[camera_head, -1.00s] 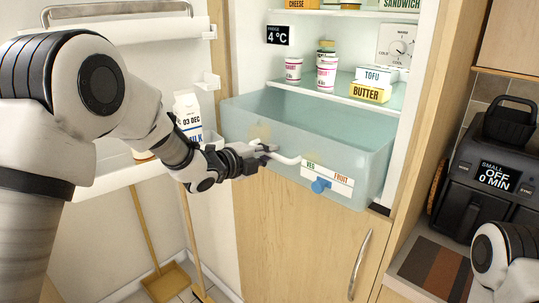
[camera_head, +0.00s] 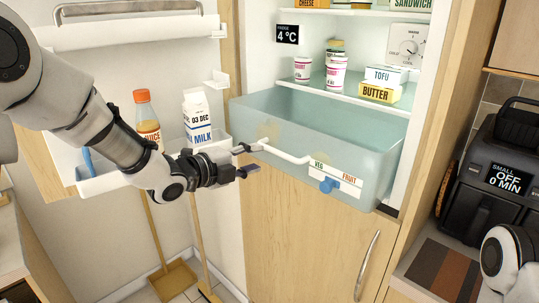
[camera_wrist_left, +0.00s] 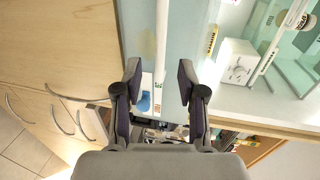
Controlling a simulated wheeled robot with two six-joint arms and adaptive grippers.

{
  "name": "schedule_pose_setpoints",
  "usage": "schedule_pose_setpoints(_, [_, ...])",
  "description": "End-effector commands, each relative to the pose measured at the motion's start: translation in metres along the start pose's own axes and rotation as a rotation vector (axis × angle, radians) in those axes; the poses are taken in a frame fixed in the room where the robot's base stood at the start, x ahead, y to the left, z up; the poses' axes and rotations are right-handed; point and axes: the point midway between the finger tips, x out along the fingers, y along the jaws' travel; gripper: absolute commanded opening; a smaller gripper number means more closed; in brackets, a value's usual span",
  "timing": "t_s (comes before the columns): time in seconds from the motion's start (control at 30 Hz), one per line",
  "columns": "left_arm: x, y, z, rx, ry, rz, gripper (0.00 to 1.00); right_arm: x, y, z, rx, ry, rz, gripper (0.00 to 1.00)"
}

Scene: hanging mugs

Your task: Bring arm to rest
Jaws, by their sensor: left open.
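My left gripper (camera_head: 246,160) is open and empty, in front of the left end of the white handle (camera_head: 288,154) of the clear fridge drawer (camera_head: 300,130). In the left wrist view, the two fingers of the left gripper (camera_wrist_left: 160,75) are spread apart, and the white handle (camera_wrist_left: 161,35) shows as a bar between their lines. I cannot tell whether one finger touches the handle. The drawer is pulled out and carries a VEG/FRUIT label (camera_head: 337,179) with a blue slider (camera_head: 328,185). Of my right arm, only a rounded joint shows at the right edge; its gripper is not in view.
The open fridge door's shelf holds a milk carton (camera_head: 197,120) and a juice bottle (camera_head: 147,120), close behind my left forearm. Butter (camera_head: 380,93), tofu (camera_head: 386,75) and jars stand on a fridge shelf. A black toaster-like appliance (camera_head: 500,160) stands at the right.

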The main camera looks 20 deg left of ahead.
Motion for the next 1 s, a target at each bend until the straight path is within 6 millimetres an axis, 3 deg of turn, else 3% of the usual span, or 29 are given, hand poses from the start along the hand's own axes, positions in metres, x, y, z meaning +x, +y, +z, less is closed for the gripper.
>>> schedule_pose_setpoints(0.1, [-0.022, 0.0, 0.001, -0.004, -0.001, -0.002, 0.4, 0.0, 0.0, 0.0, 0.0, 0.0, 0.0, 0.4])
schedule_pose_setpoints(0.2, [-0.031, 0.001, 0.0, -0.002, 0.0, 0.001, 0.4, 0.0, 0.0, 0.0, 0.0, 0.0, 0.0, 0.4])
schedule_pose_setpoints(0.7, [-0.031, 0.008, 0.0, -0.006, 0.002, 0.012, 0.4, 0.0, 0.0, 0.0, 0.0, 0.0, 0.0, 0.4])
schedule_pose_setpoints(0.77, [-0.027, 0.025, 0.0, -0.019, 0.005, 0.041, 0.4, 0.0, 0.0, 0.0, 0.0, 0.0, 0.0, 0.4])
schedule_pose_setpoints(0.87, [-0.016, 0.082, -0.007, -0.054, 0.023, 0.141, 0.4, 0.0, 0.0, 0.0, 0.0, 0.0, 0.0, 0.4])
schedule_pose_setpoints(1.0, [-0.015, 0.203, -0.034, -0.155, 0.046, 0.363, 0.4, 0.0, 0.0, 0.0, 0.0, 0.0, 0.0, 0.4])
